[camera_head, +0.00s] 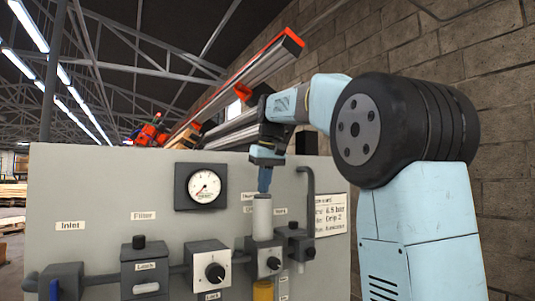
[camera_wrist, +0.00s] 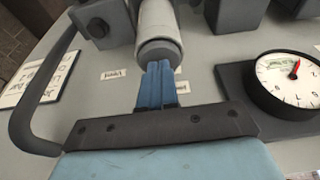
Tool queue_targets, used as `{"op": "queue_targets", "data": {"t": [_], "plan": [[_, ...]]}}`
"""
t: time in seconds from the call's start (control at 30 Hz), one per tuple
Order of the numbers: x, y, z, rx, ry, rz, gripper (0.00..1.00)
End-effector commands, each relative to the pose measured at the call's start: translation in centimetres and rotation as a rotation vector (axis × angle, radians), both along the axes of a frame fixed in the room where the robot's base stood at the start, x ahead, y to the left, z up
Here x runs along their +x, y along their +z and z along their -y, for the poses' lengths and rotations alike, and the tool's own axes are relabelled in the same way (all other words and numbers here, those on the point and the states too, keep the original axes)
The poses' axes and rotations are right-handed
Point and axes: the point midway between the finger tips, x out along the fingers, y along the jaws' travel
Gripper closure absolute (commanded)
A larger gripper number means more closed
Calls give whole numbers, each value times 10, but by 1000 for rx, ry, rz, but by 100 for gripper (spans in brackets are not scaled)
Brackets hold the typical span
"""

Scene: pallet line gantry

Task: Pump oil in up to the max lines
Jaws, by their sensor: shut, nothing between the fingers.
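My gripper (camera_head: 264,187) is shut, with its blue fingers pointing down at the top of a pale upright cylinder (camera_head: 262,217) on the panel unit. In the wrist view the closed fingertips (camera_wrist: 158,68) meet or nearly meet the dark end cap of that cylinder (camera_wrist: 160,25). I cannot tell whether they touch. Below the cylinder is a grey block with a black knob (camera_head: 273,263). Under that block a yellow bowl (camera_head: 263,291) shows at the bottom edge, cut off by the frame. No max line or oil level is readable.
The grey panel (camera_head: 105,180) carries a round gauge (camera_head: 204,187), a knob unit (camera_head: 214,272), a dark filter block (camera_head: 145,265) and an inlet valve (camera_head: 62,281). A bent dark pipe (camera_head: 308,190) rises close to the right of my gripper. A written card (camera_head: 331,215) is beyond it.

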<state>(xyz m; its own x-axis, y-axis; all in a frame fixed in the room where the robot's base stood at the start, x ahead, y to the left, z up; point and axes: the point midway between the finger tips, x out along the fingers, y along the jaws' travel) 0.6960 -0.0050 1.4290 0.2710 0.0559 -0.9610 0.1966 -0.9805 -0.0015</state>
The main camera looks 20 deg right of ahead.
Motion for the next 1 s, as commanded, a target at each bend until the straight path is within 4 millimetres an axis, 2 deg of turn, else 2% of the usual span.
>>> {"op": "queue_targets", "data": {"t": [0.1, 0.3, 0.5, 0.7, 1.0], "plan": [[0, 25, 0, 0, 0, 12, 100], [-13, 66, 3, 0, -1, 15, 100], [-22, 99, 4, 0, 0, 16, 100], [-28, 116, 5, 0, 0, 15, 100], [-30, 121, 5, 0, 0, 15, 100]]}}
